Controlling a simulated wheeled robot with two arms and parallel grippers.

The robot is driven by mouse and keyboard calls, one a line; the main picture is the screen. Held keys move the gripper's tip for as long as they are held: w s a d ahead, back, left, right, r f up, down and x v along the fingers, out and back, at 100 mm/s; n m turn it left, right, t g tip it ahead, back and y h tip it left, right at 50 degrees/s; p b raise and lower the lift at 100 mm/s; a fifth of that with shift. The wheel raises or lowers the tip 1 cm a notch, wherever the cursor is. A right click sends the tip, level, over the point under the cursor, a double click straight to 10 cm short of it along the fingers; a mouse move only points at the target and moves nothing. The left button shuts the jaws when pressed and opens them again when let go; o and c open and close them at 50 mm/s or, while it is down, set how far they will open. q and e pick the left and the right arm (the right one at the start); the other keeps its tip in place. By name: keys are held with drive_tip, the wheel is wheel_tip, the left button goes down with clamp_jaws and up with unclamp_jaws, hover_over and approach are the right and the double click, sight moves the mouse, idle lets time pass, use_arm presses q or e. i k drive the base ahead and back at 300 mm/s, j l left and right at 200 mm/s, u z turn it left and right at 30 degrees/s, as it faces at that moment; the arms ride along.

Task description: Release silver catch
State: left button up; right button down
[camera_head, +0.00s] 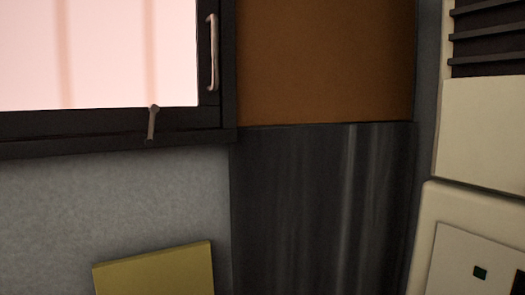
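A small silver catch (152,123) sits on the lower rail of a dark window frame (100,122). Its rounded top is at the rail's upper edge and its short arm hangs down, nearly upright. A pale metal handle (213,52) is fixed upright on the frame's right side, above and to the right of the catch. The window pane (100,50) glows pale pink. Neither of my grippers shows in the head view.
A brown panel (325,60) and a dark glossy panel (320,210) are right of the window. A yellow-green block (155,270) is at the bottom left. Cream panels (485,130) with dark slats stand at the right. The grey wall (110,200) below the window is bare.

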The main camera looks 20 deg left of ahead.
sight(153, 109)
drive_tip(key=k+l+u, duration=0.1)
drive_tip(key=u, duration=1.2)
